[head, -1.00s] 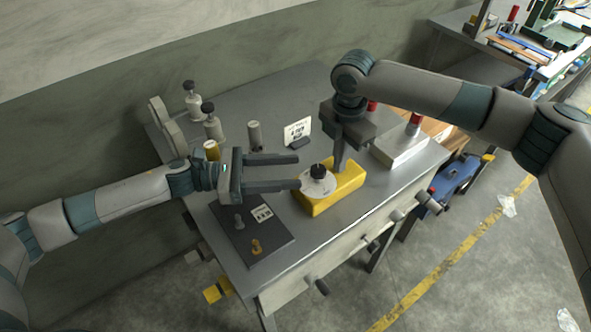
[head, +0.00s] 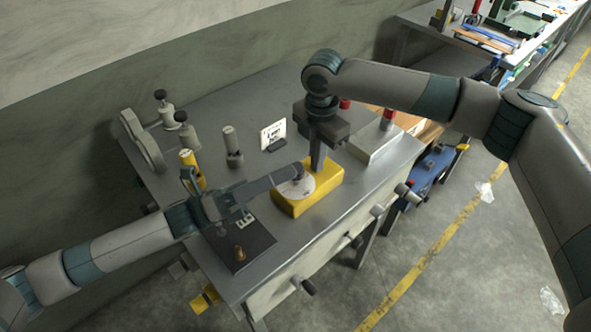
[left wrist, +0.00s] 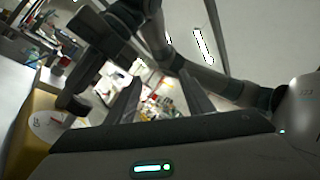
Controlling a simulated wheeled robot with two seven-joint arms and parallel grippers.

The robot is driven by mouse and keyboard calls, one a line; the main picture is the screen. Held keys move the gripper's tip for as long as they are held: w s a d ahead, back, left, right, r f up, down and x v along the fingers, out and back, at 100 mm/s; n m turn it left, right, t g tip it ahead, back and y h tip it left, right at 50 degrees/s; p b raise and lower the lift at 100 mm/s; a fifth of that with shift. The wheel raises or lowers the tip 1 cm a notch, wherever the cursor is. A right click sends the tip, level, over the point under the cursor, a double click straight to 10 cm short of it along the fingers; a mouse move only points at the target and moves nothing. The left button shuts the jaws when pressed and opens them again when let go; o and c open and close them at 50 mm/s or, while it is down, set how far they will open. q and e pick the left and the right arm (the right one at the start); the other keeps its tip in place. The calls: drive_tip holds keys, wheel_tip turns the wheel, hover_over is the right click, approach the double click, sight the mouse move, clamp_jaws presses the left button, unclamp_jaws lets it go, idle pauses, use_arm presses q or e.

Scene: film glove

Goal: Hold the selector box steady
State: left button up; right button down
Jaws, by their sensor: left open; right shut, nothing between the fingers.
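The selector box is a yellow block (head: 314,194) with a round white dial on its top, near the front edge of the metal table. It also shows at the left edge of the left wrist view (left wrist: 32,125). My right gripper (head: 317,168) points down at the box's back part, shut with nothing between its fingers; I cannot tell if it touches the box. My left gripper (head: 278,180) is open, seen edge-on, its fingertips at the dial's left side and covering the dial's dark knob in part.
A dark mat (head: 237,247) with small pegs lies under my left gripper. A small sign (head: 273,135) and a grey post (head: 232,147) stand behind. A pale box with a red button (head: 375,143) is at the right. Knobs stick out along the table's front.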

use_arm(q)
wheel_tip(320, 180, up, 5)
drive_tip(key=s+n+t, duration=0.2)
drive_tip(key=n+t, duration=0.6)
drive_tip(key=n, duration=0.7)
wheel_tip(320, 180, down, 14)
drive_tip(key=s+d+m+t+y, duration=0.1)
drive_tip(key=m+y, duration=0.3)
drive_tip(key=y, duration=0.7)
drive_tip(key=d+m+t+y, duration=0.1)
drive_tip(key=m+t+y, duration=0.2)
drive_tip(key=y, duration=0.9)
drive_tip(key=shift+s+m, duration=0.35)
drive_tip(key=shift+m, duration=0.55)
drive_tip(key=shift+w+r, duration=0.1)
drive_tip(key=shift+r, duration=0.05)
drive_tip(key=w, duration=1.1)
drive_tip(key=shift+w+a, duration=0.1)
drive_tip(key=shift+w, duration=0.3)
